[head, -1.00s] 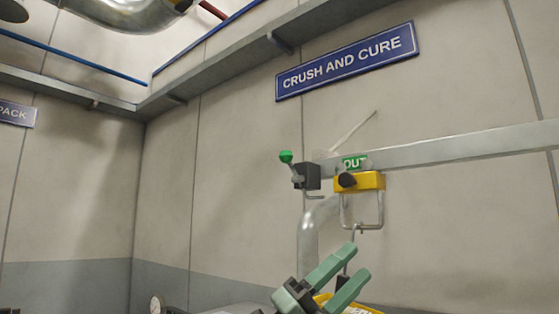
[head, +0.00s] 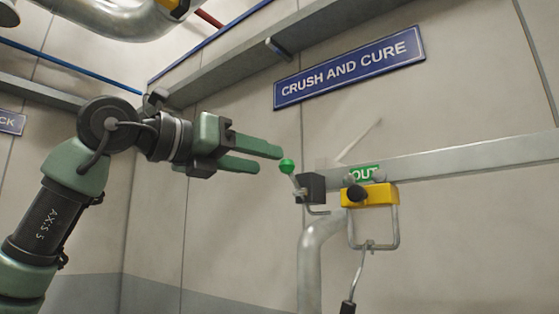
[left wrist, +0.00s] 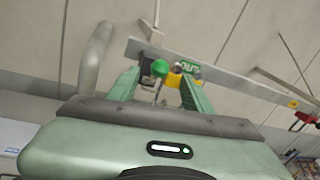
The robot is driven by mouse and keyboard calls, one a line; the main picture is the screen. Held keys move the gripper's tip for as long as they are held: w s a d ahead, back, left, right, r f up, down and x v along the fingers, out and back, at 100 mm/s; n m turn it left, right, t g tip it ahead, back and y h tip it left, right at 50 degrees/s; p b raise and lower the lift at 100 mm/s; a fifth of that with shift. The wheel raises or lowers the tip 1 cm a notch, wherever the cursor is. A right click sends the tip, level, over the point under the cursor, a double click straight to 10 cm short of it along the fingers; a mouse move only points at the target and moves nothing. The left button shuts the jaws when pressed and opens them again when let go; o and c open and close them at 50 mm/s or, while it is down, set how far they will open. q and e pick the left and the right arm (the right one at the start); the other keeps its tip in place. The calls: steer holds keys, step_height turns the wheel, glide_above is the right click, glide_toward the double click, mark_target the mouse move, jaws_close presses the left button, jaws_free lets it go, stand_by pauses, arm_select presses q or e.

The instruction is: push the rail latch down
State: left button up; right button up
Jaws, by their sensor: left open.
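The rail latch is a small lever with a green ball knob (head: 287,166) on a dark block (head: 312,188) at the left end of the grey rail. The knob stands up, tilted left. My left gripper (head: 268,160) is open, its two green fingers pointing right at the knob. The fingertips end close to the knob in the head view; I cannot tell whether they touch it. In the left wrist view the green knob (left wrist: 160,68) shows between the two fingers, nearer the left one. My right gripper is not in view.
A grey rail (head: 470,168) runs right along the wall. A yellow carriage (head: 370,195) with a black knob hangs beside the latch below a green OUT label (head: 364,174). A metal pipe (head: 310,262) stands below the latch. The wall left of the latch is bare.

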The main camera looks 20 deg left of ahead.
mark_target(280, 164)
arm_select(q)
steer(key=p+x, duration=0.1)
steer(key=x, duration=0.4)
steer(key=shift+w+p, duration=0.2)
steer(key=shift+p, duration=0.2)
steer(key=shift+d, duration=0.1)
